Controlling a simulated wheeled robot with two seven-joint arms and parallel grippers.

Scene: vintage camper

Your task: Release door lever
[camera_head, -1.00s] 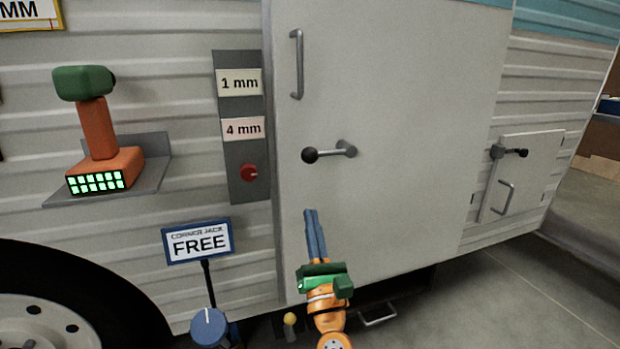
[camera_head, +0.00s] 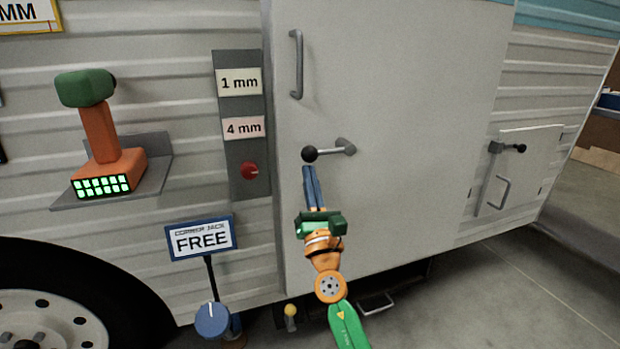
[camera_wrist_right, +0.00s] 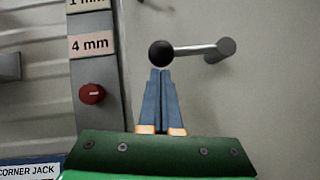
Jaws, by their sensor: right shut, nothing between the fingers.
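The door lever (camera_head: 331,150) is a grey bar on the pale camper door (camera_head: 400,120). It lies nearly level, with a black ball knob at its left end and its pivot at the right. In the right wrist view the lever (camera_wrist_right: 195,50) lies just beyond the fingertips. My right gripper (camera_head: 308,169) is shut and empty, its blue fingers pointing up just below the black knob. The wrist view shows the fingertips (camera_wrist_right: 161,72) together right under the knob; I cannot tell whether they touch it. My left gripper is out of view.
A vertical grab handle (camera_head: 297,64) is above the lever. A grey panel (camera_head: 232,190) with 1 mm and 4 mm labels and a red knob (camera_head: 249,170) is left. A corner jack sign (camera_head: 200,238) and a cordless drill (camera_head: 100,140) on a shelf stand farther left.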

